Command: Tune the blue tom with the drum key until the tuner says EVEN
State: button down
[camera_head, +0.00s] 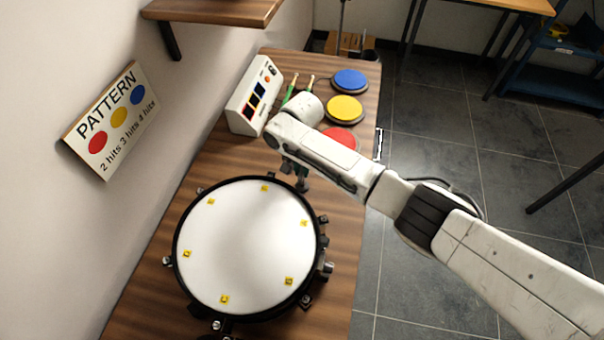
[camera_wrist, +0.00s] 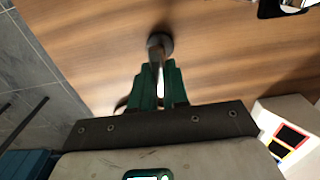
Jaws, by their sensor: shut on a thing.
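A round drum with a white head (camera_head: 245,245) and black hoop lies on the wooden bench; several yellow tags sit around its edge. No blue shell shows from above. My gripper (camera_head: 301,183) is low over the bench, just beyond the drum's far right edge. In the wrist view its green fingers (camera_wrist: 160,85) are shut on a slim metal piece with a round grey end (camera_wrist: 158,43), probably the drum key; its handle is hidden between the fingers. The round end appears over bare wood, apart from the drum. I cannot tell whether it touches the bench. No readable EVEN shows.
A white box with dark coloured-framed screens (camera_head: 255,97) stands behind, beside green-tipped sticks (camera_head: 291,88). Red (camera_head: 341,138), yellow (camera_head: 345,109) and blue (camera_head: 350,80) pads line the bench's right side. A PATTERN sign (camera_head: 112,118) is on the wall, below a shelf (camera_head: 212,11).

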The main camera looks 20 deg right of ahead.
dwell(0.4)
jog(key=shift+r+p, duration=2.5)
jog(key=shift+p, duration=0.05)
jog(key=shift+r, duration=0.1)
jog(key=shift+r+p, duration=0.3)
notch_tip(320, 180, up, 7)
jog(key=p, duration=0.5)
jog(key=s+f+n+b, duration=0.5)
jog(key=s+n+b, duration=0.1)
jog(key=s+n, duration=0.1)
jog(key=shift+s+b, duration=0.3)
jog(key=shift+s, duration=0.25)
jog(key=shift+f, duration=0.15)
